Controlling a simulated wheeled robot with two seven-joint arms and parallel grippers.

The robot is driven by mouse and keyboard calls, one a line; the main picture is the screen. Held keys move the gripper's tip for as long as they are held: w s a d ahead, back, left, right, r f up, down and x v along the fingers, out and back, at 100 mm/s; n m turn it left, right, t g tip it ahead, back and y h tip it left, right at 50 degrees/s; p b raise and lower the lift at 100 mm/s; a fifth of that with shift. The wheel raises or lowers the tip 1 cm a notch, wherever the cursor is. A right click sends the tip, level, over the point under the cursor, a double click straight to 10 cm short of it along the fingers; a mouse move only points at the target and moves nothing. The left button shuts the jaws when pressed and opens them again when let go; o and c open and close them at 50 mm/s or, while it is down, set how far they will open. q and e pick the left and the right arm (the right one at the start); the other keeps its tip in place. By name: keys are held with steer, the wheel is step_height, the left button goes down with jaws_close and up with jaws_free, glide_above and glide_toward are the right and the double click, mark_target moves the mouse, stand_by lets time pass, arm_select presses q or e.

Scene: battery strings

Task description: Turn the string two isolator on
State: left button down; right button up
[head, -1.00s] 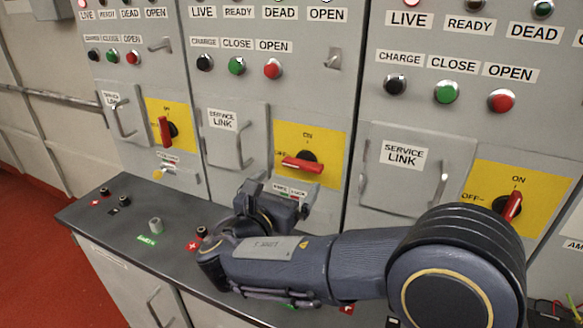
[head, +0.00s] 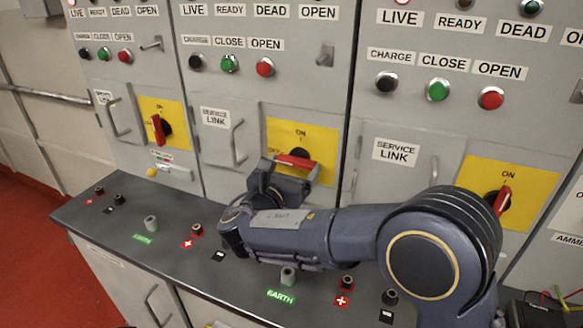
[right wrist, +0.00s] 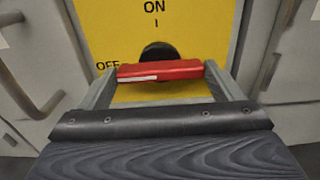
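The middle panel's isolator has a red handle (head: 297,160) on a yellow plate (head: 318,139). The handle lies level, along the OFF direction, with ON marked above it. My right gripper (head: 289,170) is at this handle. In the right wrist view the red handle (right wrist: 160,69) lies crosswise between the two spread fingers (right wrist: 160,82), one beside each end. A firm grip does not show; contact at the ends cannot be told. The black hub (right wrist: 157,52) shows behind the handle. My left gripper is not in view.
The left panel's red isolator handle (head: 158,129) stands near upright. The right panel's handle (head: 502,201) is tilted near ON. Service link handles (head: 238,143) stick out beside the isolators. A dark ledge (head: 165,243) with several terminals runs below my right arm.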

steer(key=shift+f+m+b, duration=0.15)
steer(key=shift+m+b, duration=0.35)
steer(key=shift+b, duration=0.3)
steer(key=shift+c, duration=0.3)
steer(key=shift+m+b, duration=8.5)
steer(key=shift+b, duration=1.05)
steer(key=o, duration=0.8)
steer(key=v, duration=0.8)
